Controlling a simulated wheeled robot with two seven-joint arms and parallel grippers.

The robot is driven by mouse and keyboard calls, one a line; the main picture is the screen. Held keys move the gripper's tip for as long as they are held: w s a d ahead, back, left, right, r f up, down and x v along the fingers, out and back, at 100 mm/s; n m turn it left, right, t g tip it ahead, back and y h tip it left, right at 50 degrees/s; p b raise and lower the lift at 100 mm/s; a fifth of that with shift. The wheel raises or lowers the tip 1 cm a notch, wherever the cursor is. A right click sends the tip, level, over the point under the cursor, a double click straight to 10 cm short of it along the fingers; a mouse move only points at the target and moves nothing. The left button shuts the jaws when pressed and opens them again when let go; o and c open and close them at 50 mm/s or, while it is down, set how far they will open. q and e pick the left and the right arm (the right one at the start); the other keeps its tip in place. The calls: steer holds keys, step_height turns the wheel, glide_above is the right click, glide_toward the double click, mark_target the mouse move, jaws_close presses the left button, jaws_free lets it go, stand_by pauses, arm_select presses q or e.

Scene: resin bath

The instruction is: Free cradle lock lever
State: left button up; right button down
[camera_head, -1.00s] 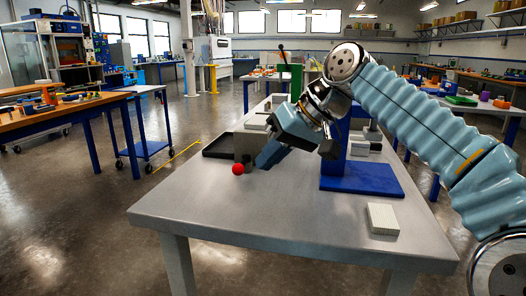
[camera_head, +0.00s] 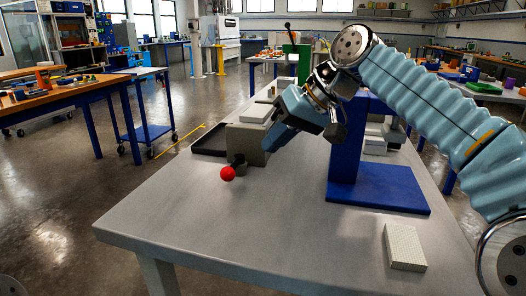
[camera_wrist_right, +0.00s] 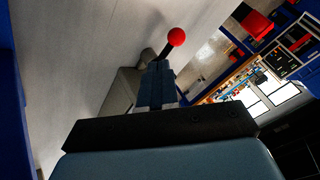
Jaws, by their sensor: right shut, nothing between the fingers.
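The lever shows as a red ball knob (camera_head: 228,173) with a dark pivot (camera_head: 240,165) at the front of a grey block (camera_head: 247,144), probably the cradle, on the grey table. The knob points toward the table's left front. My right gripper (camera_head: 268,147) is shut and empty, its blue fingers angled down just right of the block, apart from the knob. In the right wrist view, the closed fingers (camera_wrist_right: 155,85) point toward the grey block (camera_wrist_right: 122,92), and the red knob (camera_wrist_right: 177,37) lies beyond their tips. The arm hides part of the block's surroundings. My left gripper is not in view.
A blue stand (camera_head: 390,192) with an upright column stands right of the block. A cream ribbed block (camera_head: 404,247) lies near the table's right front. A black tray (camera_head: 209,139) is behind left. The table's front (camera_head: 260,228) is clear.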

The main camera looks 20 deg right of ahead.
mark_target(233, 167)
steer(key=x, duration=0.9)
steer(key=shift+b, duration=0.35)
